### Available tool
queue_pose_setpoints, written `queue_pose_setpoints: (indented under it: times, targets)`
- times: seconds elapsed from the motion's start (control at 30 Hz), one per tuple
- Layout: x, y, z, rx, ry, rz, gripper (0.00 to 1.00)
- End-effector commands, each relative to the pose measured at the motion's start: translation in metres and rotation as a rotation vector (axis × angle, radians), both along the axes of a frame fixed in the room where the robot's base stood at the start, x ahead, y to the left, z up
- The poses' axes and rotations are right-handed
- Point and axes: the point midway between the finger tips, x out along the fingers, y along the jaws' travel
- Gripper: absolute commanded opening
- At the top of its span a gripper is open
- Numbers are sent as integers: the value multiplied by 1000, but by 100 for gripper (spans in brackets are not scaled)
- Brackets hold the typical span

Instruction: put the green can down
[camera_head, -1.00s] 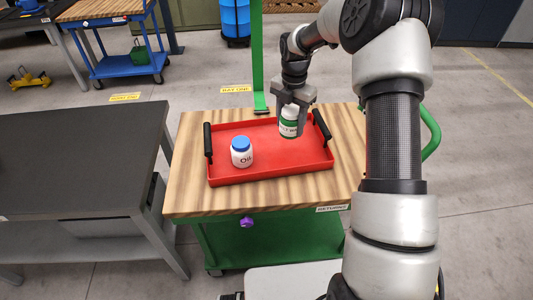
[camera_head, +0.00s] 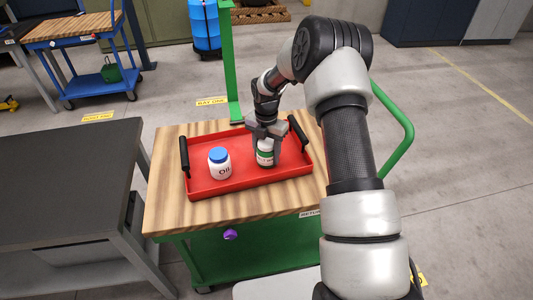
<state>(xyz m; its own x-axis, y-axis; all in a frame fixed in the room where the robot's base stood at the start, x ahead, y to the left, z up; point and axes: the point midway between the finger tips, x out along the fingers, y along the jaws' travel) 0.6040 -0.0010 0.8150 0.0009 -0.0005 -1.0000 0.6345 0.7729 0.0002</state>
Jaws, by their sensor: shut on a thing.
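The green can (camera_head: 265,156), white with a green band, is upright at the right half of the red tray (camera_head: 230,186). My gripper (camera_head: 266,140) is shut on its upper part from above. The can's base appears at the tray floor, but I cannot tell whether it touches. A white bottle with a blue lid (camera_head: 219,164), labelled "Oil", stands in the tray to the left of the can, apart from it.
The tray with black handles lies on the wooden top (camera_head: 170,205) of a green cart (camera_head: 260,252). A green post (camera_head: 230,70) rises behind the tray. A dark table (camera_head: 60,180) stands at the left. Bare tray floor shows between bottle and can.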

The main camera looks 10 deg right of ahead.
Motion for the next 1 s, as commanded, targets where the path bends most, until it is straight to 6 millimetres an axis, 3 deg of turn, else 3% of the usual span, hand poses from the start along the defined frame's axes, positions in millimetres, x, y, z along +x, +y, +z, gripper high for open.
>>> queue_pose_setpoints:
  times: [0.17, 0.2, 0.3, 0.67, 0.77, 1.0]
  targets:
    - [0, 0, -4, 0, 0, 0, 18]
    - [0, 0, -3, 0, 0, 0, 56]
    - [0, 0, -3, 1, 1, 0, 68]
    - [0, 0, 4, 0, 0, 0, 68]
    - [1, 0, 18, 0, -3, -1, 68]
    - [1, -1, 70, 0, -4, -1, 68]
